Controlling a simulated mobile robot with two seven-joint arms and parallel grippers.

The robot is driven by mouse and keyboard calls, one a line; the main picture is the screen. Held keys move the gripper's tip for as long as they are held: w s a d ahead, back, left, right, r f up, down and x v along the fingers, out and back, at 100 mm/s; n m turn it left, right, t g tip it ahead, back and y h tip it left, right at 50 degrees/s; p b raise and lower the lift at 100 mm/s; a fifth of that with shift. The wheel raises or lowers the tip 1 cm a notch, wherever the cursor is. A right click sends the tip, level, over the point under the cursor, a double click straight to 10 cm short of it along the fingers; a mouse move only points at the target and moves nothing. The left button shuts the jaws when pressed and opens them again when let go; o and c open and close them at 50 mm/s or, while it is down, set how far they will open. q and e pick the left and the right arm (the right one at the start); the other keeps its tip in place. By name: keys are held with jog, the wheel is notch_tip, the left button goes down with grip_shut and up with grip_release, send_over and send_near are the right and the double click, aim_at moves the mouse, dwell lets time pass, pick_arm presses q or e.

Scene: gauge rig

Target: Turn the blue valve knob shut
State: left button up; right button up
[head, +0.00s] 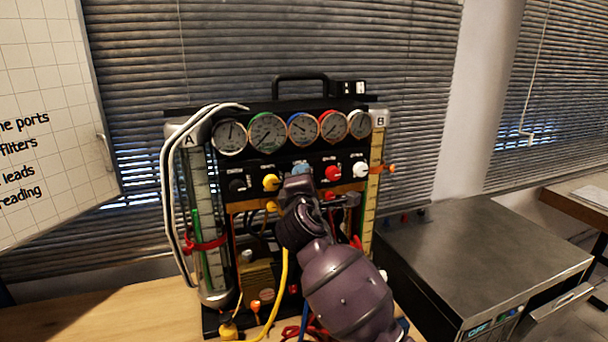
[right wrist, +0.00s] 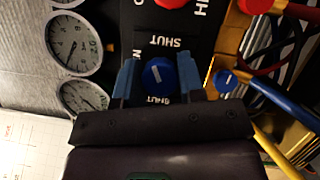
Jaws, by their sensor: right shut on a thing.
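The blue valve knob (right wrist: 159,75) sits on the black panel of the gauge rig (head: 240,190), in the row below the gauges. It has a white pointer mark, and "SHUT" is printed on the panel beside it. In the head view only the top of the blue knob (head: 301,167) shows above my right gripper (head: 299,181). In the right wrist view my right gripper (right wrist: 158,82) has one finger on each side of the knob and is shut on it. My left gripper is not in view.
A yellow knob (head: 271,182) and a red knob (head: 333,173) flank the blue one closely. A white knob (head: 361,169) is further right. A blue hose plug (right wrist: 226,78) and a yellow hose (head: 282,285) hang below. A steel-topped box (head: 480,240) stands at right.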

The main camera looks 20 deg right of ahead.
jog(key=m, duration=0.2)
jog(key=m+g, duration=0.1)
jog(key=m, duration=0.1)
jog(key=shift+m+g+y+p, duration=0.3)
jog(key=shift+p, duration=0.1)
dwell(0.5)
jog(key=o, duration=0.9)
jog(key=shift+s, duration=0.1)
jog(key=b+v, duration=0.1)
jog(key=v, duration=0.9)
jog(key=shift+s+a+r+b, duration=0.1)
jog(key=shift+s+a+b, duration=0.05)
jog(key=shift+s+b, duration=0.2)
